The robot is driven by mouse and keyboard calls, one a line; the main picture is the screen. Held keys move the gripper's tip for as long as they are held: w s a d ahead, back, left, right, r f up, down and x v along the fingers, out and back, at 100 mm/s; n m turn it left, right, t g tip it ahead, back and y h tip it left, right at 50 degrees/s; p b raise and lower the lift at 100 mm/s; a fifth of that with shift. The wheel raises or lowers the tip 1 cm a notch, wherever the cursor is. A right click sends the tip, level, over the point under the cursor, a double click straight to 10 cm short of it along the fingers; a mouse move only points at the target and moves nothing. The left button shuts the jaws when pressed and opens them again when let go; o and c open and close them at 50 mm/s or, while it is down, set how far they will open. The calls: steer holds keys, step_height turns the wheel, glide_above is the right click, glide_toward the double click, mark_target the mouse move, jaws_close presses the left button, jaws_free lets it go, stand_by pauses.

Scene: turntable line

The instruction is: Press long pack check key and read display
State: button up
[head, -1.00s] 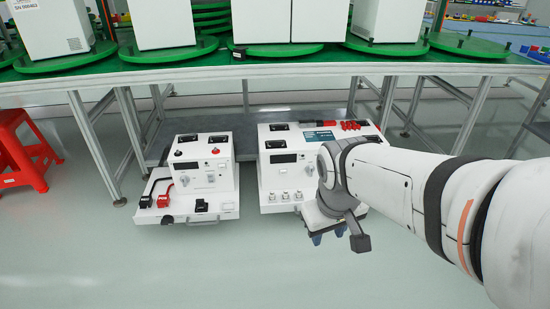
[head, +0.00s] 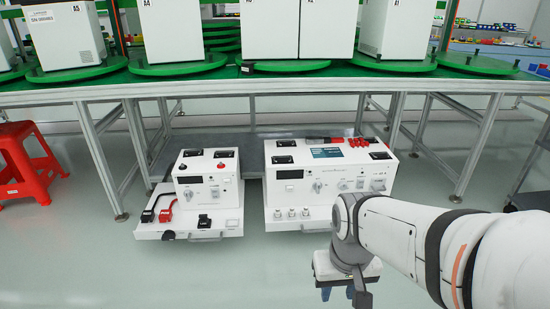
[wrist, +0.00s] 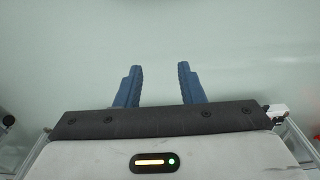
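Two white instrument units stand low in front of the line in the head view. The larger right unit (head: 330,194) has a dark display (head: 290,174), a round knob (head: 318,187), small front fittings and red parts on top. The smaller left unit (head: 225,190) has a dark display (head: 190,180), a knob (head: 214,192) and black and red clips on its front shelf. Key labels and display readings are too small to read. My gripper (head: 338,293) points down in front of the right unit. In the wrist view its blue fingers (wrist: 160,68) are apart with nothing between them.
A green-topped bench (head: 110,96) with white boxes on green turntables stands behind and above the units. Its metal legs (head: 100,158) flank them. A red stool (head: 28,160) is at left. The pale floor in front is clear.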

jaws_close()
steer(key=shift+a, duration=0.1)
stand_by(1.4)
